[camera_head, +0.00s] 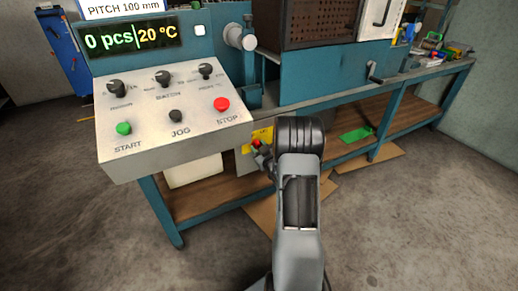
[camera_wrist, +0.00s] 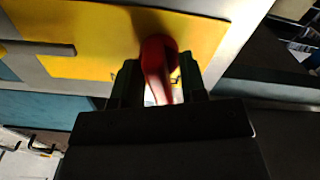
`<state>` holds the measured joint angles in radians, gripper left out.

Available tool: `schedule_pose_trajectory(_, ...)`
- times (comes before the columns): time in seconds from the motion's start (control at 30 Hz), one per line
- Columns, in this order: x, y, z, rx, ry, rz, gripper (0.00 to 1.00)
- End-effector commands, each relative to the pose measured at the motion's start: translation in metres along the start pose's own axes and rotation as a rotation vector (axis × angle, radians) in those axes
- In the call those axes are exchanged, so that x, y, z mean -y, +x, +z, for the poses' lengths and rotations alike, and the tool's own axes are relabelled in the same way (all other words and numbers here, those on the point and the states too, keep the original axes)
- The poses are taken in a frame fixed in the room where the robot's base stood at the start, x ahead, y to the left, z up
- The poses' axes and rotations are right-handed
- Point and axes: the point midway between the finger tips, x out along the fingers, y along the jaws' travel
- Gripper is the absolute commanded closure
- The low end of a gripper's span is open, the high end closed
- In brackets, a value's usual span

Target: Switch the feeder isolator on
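The feeder isolator appears to be the red handle (camera_wrist: 154,55) on a yellow plate (camera_wrist: 95,66), seen close up in the wrist view. In the head view, a small part of the red handle (camera_head: 257,142) and the yellow plate (camera_head: 265,133) show below the control panel, partly hidden by my arm. My gripper (camera_wrist: 161,78) is open, with one finger on each side of the handle. Light gaps show between the handle and the fingers. The handle's lower end reaches in between the fingers. No markings on the plate are readable.
The grey control panel (camera_head: 175,118) with knobs and START, JOG and STOP buttons overhangs at upper left. The blue bench frame (camera_head: 165,212) and its wooden lower shelf (camera_head: 215,192) stand beside my arm. A green sheet (camera_head: 356,134) lies further right. Floor at right is clear.

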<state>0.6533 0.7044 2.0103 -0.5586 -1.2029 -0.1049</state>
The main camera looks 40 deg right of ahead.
Motion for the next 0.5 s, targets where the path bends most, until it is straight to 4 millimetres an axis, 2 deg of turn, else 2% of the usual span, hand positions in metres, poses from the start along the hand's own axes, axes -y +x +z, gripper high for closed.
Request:
schedule_pose_trajectory(0.03, 0.0000, -0.0001, 0.0001, 0.000, 0.000, 0.000, 0.66)
schedule_pose_trajectory(0.4, 0.0000, -0.0003, 0.0002, 0.000, 0.000, 0.000, 1.00)
schedule_pose_trajectory(0.5, 0.0000, -0.0003, 0.0002, 0.000, 0.002, 0.000, 1.00)
